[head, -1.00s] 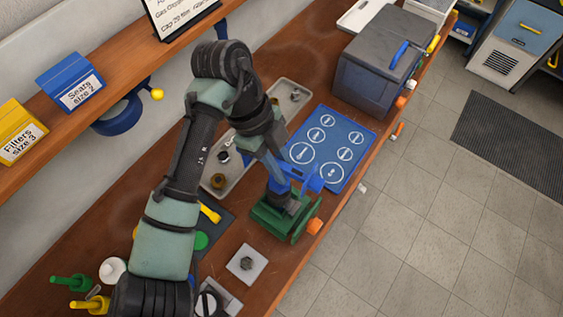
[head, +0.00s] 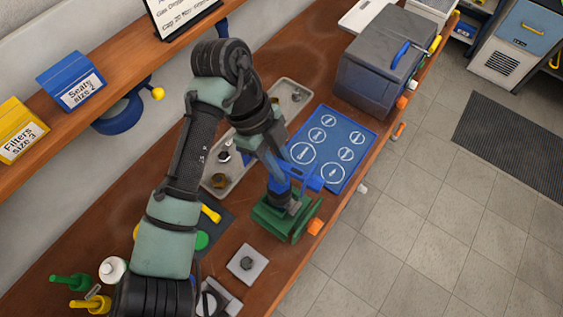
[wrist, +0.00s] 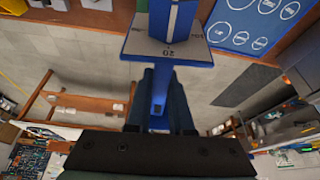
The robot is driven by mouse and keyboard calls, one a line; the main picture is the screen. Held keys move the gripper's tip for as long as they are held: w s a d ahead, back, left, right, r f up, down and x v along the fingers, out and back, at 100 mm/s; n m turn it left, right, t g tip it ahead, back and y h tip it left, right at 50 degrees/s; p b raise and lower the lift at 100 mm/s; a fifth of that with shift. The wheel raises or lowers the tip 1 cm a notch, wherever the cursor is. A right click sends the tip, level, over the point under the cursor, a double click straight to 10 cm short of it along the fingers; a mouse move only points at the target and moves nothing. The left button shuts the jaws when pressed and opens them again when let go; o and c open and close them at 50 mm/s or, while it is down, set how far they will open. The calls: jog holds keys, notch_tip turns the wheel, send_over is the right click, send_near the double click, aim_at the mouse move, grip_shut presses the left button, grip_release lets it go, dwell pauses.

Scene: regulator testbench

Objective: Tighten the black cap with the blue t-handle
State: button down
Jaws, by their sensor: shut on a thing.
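The blue t-handle (head: 308,177) stands over the green vise (head: 268,218) on the wooden bench. My gripper (head: 281,178) is shut on it from above. In the wrist view the blue shaft of the t-handle (wrist: 158,108) runs between my dark fingers (wrist: 160,90), with a grey plate marked 20 (wrist: 168,48) around it. A dark part, seemingly the black cap (head: 283,199), sits below the tool at the vise. The cap is mostly hidden, and I cannot tell how the tool meets it.
A blue mat with white circles (head: 348,133) lies behind the vise, and a beige tray (head: 235,170) beside it. An orange knob (head: 316,227) sticks out near the bench edge.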

jog(key=shift+f+b, duration=0.35)
jog(key=shift+f, duration=0.35)
dwell(1.7)
dwell(0.4)
jog(key=shift+m+g+p, duration=0.3)
jog(key=shift+m, duration=0.5)
jog(key=shift+y, duration=0.3)
jog(key=shift+m+g+p, duration=0.3)
jog(key=shift+m, duration=0.5)
jog(key=shift+m+y, duration=0.3)
jog(key=shift+m, duration=0.5)
